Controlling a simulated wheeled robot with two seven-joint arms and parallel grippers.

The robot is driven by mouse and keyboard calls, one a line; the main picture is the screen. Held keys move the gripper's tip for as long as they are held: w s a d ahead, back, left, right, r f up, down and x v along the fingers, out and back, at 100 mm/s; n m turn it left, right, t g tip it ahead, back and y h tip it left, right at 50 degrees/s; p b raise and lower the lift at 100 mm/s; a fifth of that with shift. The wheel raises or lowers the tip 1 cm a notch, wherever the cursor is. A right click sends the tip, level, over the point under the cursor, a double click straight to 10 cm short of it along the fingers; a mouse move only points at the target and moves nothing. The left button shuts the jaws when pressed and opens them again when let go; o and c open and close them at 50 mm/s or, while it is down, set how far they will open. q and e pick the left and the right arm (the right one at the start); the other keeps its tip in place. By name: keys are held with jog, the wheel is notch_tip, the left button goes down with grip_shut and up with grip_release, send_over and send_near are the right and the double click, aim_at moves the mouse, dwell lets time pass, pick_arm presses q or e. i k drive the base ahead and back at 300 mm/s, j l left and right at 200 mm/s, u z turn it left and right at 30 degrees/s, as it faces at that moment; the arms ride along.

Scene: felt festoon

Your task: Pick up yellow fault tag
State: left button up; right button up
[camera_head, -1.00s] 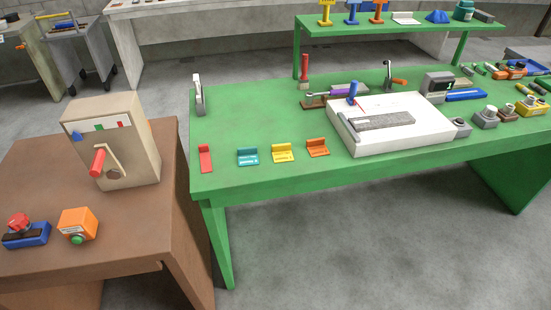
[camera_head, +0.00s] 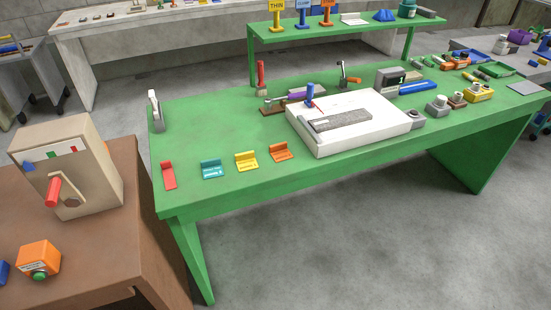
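The yellow fault tag (camera_head: 246,161) lies on the front left part of the green table (camera_head: 215,112), with a raised back edge and small marks on its face. It is the third in a row along the front edge: a red tag (camera_head: 168,175) and a teal tag (camera_head: 211,168) are to its left, and an orange tag (camera_head: 281,152) is to its right. The tags are apart from one another. Neither of my grippers shows in the head view.
A white box (camera_head: 350,139) with a grey strip stands right of the tags. A brown table (camera_head: 98,252) at the left holds a beige crank box (camera_head: 98,165) and an orange button box (camera_head: 38,258). A green shelf (camera_head: 345,38) stands at the back. Grey floor is open in front.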

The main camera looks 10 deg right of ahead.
aim_at(246, 161)
jog(key=i+l+u, duration=0.1)
jog(key=l, duration=0.2)
jog(key=i+l+u, duration=0.15)
jog(key=l, duration=0.2)
jog(key=i+l+u, duration=0.1)
jog(key=l, duration=0.25)
jog(key=i+l+u, duration=0.1)
jog(key=l, duration=0.3)
jog(key=i+l+u, duration=0.1)
jog(key=l, duration=0.25)
jog(key=i, duration=0.1)
